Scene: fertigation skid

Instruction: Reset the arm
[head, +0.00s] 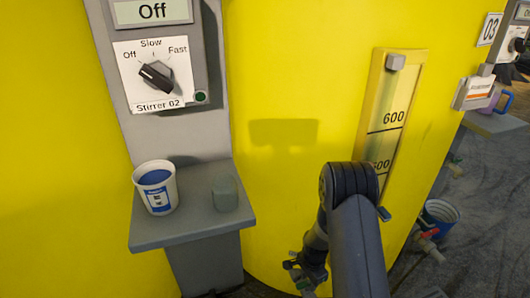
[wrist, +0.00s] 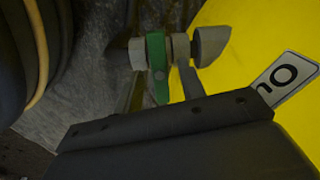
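My arm reaches down in front of the yellow tank (head: 285,60) in the head view. My gripper is low in that view, small and dark, beside some pipe fittings (head: 293,272). In the wrist view my gripper (wrist: 160,82) has its two fingers apart. A green valve part (wrist: 157,66) with grey pipe pieces (wrist: 208,46) shows at and beyond the fingertips, between the fingers. I see nothing clearly gripped; whether the fingers touch the green part I cannot tell.
A grey shelf (head: 190,230) holds a white cup with a blue label (head: 157,190) and a grey-green block (head: 224,194). Above is the Stirrer 02 panel (head: 155,75), its display (head: 152,11) reading Off. A blue bucket (head: 440,214) and a red-handled valve (head: 429,234) are at right.

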